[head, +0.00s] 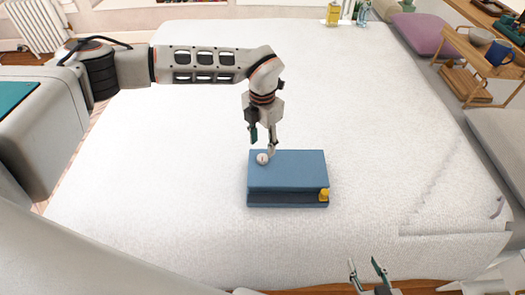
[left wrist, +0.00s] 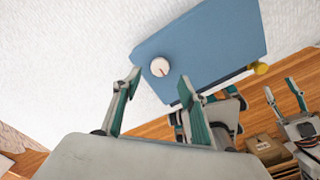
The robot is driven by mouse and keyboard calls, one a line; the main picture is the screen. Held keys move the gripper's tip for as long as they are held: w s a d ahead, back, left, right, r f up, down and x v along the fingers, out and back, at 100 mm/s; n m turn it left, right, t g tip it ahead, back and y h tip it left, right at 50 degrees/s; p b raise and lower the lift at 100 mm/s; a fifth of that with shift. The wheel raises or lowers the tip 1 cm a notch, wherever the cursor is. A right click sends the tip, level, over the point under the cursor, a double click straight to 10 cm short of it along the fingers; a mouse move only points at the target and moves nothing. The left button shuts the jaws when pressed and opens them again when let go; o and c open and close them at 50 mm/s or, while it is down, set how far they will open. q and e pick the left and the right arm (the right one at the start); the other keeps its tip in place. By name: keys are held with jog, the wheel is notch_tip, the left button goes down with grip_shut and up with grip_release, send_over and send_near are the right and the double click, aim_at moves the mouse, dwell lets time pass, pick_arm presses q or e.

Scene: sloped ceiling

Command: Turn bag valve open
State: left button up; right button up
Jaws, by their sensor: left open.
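A blue box-like bag (head: 290,172) lies on the white bed-like surface. On its top, near the left back corner, is a round white valve knob (head: 263,158) with a small red mark, which shows clearly in the left wrist view (left wrist: 160,67). A yellow cap (head: 324,194) sits at the bag's front right corner. My left gripper (head: 262,147) is open just above and behind the knob, pointing down. In the left wrist view its two fingers (left wrist: 160,80) stand apart, with the knob showing between and beyond the tips. My right gripper (head: 367,268) is open and empty at the bottom edge, away from the bag.
The white surface (head: 160,190) is clear around the bag. Bottles (head: 333,14) stand at its far edge. A wooden rack (head: 478,60) with cups and a purple cushion (head: 422,33) are at the right. A radiator (head: 36,25) is at the far left.

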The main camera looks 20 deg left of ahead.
aim_at(262, 158)
pick_arm(q)
notch_tip(262, 158, up, 6)
jog(key=shift+r, duration=0.2)
jog(key=shift+s, duration=0.1)
dwell(0.5)
